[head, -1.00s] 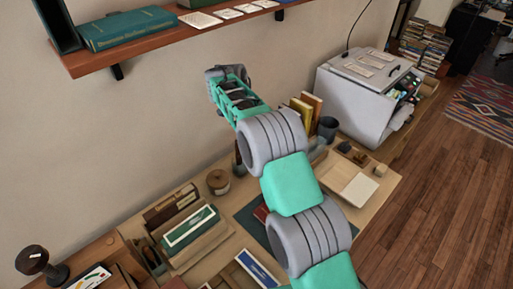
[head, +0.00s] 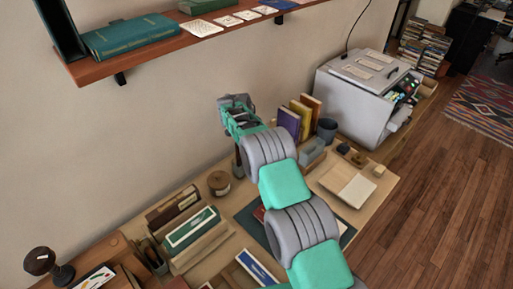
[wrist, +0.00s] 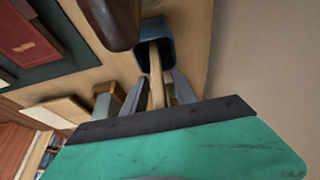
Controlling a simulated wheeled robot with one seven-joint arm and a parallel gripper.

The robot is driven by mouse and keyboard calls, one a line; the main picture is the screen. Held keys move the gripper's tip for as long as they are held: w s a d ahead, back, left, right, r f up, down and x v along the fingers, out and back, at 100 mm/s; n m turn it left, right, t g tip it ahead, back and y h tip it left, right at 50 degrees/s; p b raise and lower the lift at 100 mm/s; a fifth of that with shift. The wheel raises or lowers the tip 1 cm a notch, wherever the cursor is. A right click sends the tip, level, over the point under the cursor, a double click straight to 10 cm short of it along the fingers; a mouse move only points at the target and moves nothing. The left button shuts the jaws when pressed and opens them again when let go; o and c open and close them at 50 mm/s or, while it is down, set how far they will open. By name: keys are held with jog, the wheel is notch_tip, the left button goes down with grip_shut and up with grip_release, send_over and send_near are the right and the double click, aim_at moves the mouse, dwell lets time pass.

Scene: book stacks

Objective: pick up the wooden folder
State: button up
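A slim wooden folder (wrist: 156,75) stands in a dark blue cup (wrist: 155,29) in the wrist view, with its near end toward my gripper. My gripper (wrist: 157,82) is open, with one grey finger on each side of the folder and a small gap showing on both sides. In the head view my gripper (head: 238,105) is raised at the back of the desk near the wall. The folder cannot be made out in the head view.
A dark brown rounded object (wrist: 112,20) is close beside the cup. A round wooden pot (head: 219,183), upright books (head: 289,121) and a grey machine (head: 362,95) stand along the desk. A shelf (head: 170,43) overhangs the left.

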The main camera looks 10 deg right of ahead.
grip_shut()
dwell(0.5)
